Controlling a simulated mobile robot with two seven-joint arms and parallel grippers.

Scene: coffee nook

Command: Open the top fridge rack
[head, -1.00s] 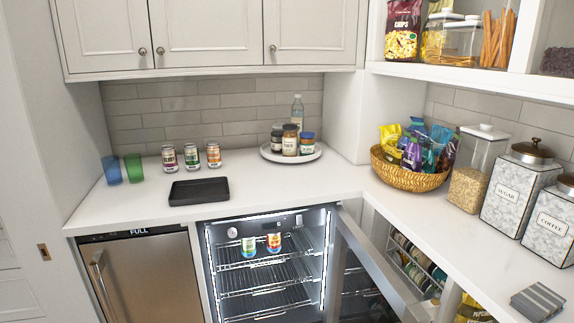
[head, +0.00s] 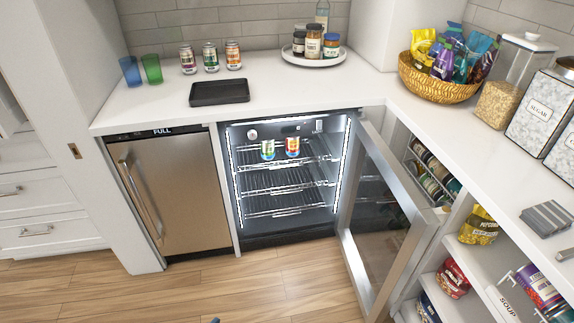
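The small fridge (head: 284,236) stands under the counter with its glass door (head: 386,220) swung open to the right. Its inside is lit. The top rack (head: 262,167) is a wire shelf that sits inside the fridge, with two cans, one green and red (head: 268,150) and one orange and blue (head: 292,147), standing on it toward the back. More wire racks (head: 278,207) sit below it. Neither of my grippers can be made out; only a small dark bluish tip shows at the bottom edge.
A stainless appliance (head: 172,195) marked FULL stands left of the fridge. The open door reaches out over the wood floor (head: 270,285). Open shelves with snack bags (head: 452,278) are at right. The counter holds a black tray (head: 219,93), cans and a basket (head: 440,90).

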